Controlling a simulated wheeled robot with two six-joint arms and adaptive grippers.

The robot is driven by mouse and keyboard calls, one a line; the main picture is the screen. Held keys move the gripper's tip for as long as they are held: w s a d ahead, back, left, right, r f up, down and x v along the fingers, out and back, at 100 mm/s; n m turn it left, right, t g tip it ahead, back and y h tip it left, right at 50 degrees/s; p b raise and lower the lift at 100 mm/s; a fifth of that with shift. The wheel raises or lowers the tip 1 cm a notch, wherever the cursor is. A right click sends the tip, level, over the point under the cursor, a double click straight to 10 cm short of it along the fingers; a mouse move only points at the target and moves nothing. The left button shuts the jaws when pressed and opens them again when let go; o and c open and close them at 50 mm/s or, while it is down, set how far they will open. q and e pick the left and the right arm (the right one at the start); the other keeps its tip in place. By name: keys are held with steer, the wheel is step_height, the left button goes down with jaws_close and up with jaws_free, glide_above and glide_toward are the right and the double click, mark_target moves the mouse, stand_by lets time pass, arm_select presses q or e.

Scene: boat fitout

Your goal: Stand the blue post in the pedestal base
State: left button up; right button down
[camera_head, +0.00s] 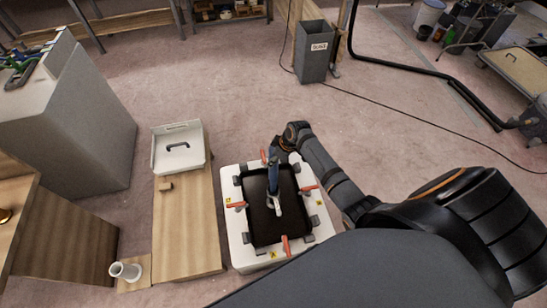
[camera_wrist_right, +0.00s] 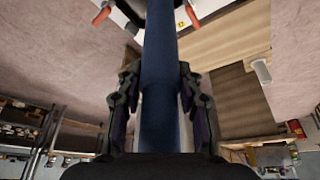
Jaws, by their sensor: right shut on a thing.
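The blue post (camera_head: 272,180) is held by my right gripper (camera_head: 277,150), which is shut on it near its upper end. In the head view the post appears over a dark panel, and its lower end looks pale. In the right wrist view the post (camera_wrist_right: 160,75) runs lengthwise between the fingers (camera_wrist_right: 160,110). The white pedestal base (camera_head: 126,271), a short flared socket, lies low at the left on a small wooden board, clear of the post. A pale cylinder, seemingly this base (camera_wrist_right: 262,71), shows at the right of the wrist view. My left gripper is not in view.
The dark panel (camera_head: 262,230) sits in a white frame (camera_head: 236,252) with several orange-handled clamps. A wooden bench (camera_head: 185,235) bearing a white hatch (camera_head: 179,150) stands between it and the base. A grey bin (camera_head: 313,62) stands behind on open floor.

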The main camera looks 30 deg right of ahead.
mark_target(274, 170)
steer(key=shift+f+b, duration=3.2)
steer(key=shift+f, duration=1.3)
steer(key=c, duration=0.8)
jaws_free()
steer(key=shift+f, duration=0.1)
steer(key=v, duration=1.2)
steer(key=shift+s, duration=0.1)
